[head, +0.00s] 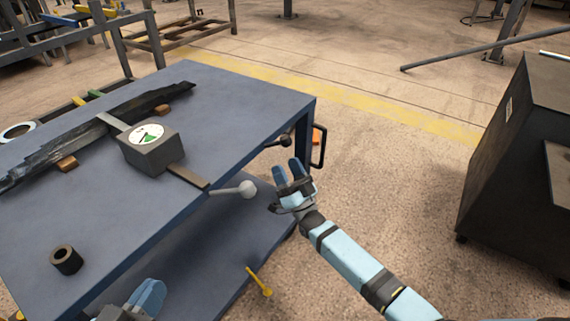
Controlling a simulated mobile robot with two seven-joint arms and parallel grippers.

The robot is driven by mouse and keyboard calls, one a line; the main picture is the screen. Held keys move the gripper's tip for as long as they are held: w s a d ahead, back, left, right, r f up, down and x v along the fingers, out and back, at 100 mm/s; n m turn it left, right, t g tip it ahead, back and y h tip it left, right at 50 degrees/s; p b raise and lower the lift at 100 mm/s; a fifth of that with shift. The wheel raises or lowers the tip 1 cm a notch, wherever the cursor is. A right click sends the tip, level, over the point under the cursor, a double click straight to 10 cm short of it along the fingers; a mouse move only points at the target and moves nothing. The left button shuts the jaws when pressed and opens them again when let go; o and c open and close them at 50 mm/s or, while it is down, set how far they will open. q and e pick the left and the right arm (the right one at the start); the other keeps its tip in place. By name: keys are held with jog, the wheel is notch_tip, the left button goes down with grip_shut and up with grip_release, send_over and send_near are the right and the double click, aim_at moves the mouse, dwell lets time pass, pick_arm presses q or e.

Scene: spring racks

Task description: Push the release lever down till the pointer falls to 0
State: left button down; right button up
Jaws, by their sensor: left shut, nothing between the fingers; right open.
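A grey gauge box (149,153) sits on the blue bench top, with a white dial (149,134) that has a green sector. Its pointer is too small to read. A flat bar (187,176) runs from the box past the bench edge. A lever with a pale grey ball knob (247,188) and one with a dark ball knob (285,140) stick out from the bench; I cannot tell which is the release lever. My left gripper (149,296) is shut and empty at the bottom edge, partly cut off.
The blue bench (225,95) also carries a long dark leaf-like bar (60,150) on wooden blocks and a dark hollow cylinder (66,260). A yellow handle (260,282) juts out below. A dark cabinet (515,150) stands at right. The floor between is clear.

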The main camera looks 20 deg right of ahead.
pick_arm(q)
notch_tip(320, 180, up, 3)
jog(key=shift+f+n+t+p, duration=0.1)
jog(key=shift+n+t+p, duration=0.2)
jog(key=shift+t+p, duration=0.5)
pick_arm(e)
jog(key=v, duration=1.2)
jog(key=shift+s+f, duration=0.15)
jog(key=shift+f, duration=0.05)
pick_arm(q)
jog(key=shift+f, duration=0.1)
jog(key=shift+s, duration=0.15)
pick_arm(e)
jog(key=shift+d, duration=0.1)
